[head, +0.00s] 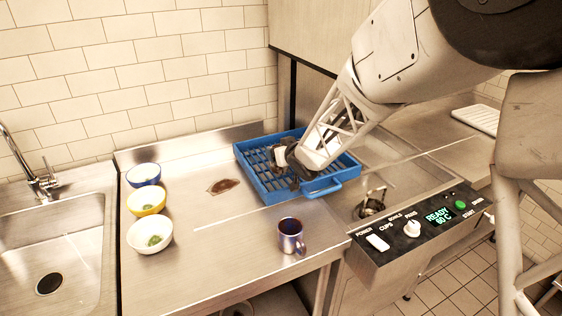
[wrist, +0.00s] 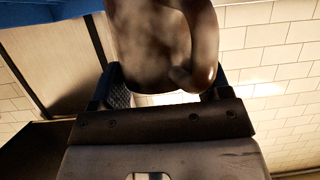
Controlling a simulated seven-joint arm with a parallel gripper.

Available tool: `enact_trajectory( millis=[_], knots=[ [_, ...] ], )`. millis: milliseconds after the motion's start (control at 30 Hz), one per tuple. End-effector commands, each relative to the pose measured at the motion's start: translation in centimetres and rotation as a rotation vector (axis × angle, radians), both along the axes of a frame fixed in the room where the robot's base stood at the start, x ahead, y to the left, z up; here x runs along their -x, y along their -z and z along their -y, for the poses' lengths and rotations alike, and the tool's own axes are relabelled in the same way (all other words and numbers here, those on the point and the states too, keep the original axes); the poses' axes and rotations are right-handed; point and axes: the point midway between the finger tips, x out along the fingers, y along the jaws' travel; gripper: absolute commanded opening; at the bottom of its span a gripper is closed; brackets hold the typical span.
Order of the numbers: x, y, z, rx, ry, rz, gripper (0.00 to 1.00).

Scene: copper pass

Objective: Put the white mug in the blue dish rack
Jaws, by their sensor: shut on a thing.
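My gripper (head: 283,159) is over the blue dish rack (head: 332,185) and shut on a mug, seen as a small pale patch (head: 278,157) in the head view. In the wrist view the mug (wrist: 148,40) looks grey-brown in shadow, with its handle on the right, between the two fingers of my gripper (wrist: 165,88). The gripper and arm hide much of the mug and part of the rack. I cannot tell whether the mug touches the rack floor.
A dark bluish mug (head: 291,237) stands near the counter's front edge. Blue (head: 143,175), yellow (head: 147,201) and white (head: 150,236) bowls stand at left, beside the sink (head: 50,250). A brown stain (head: 222,186) lies left of the rack. A control panel (head: 420,228) is at right.

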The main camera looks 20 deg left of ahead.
Motion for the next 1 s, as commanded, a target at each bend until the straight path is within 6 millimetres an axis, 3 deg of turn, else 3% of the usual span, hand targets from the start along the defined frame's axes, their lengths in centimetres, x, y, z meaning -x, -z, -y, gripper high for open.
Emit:
enact_trajectory(
  millis=[267, 667, 1000],
  knots=[
    [0.0, 0.1, 0.0, 0.0, 0.0, 0.0, 0.4],
    [0.0, 3.6, 0.0, 0.001, 0.001, 0.0, 0.4],
    [0.0, 3.7, 0.0, 0.0, 0.001, 0.0, 0.4]
  ],
)
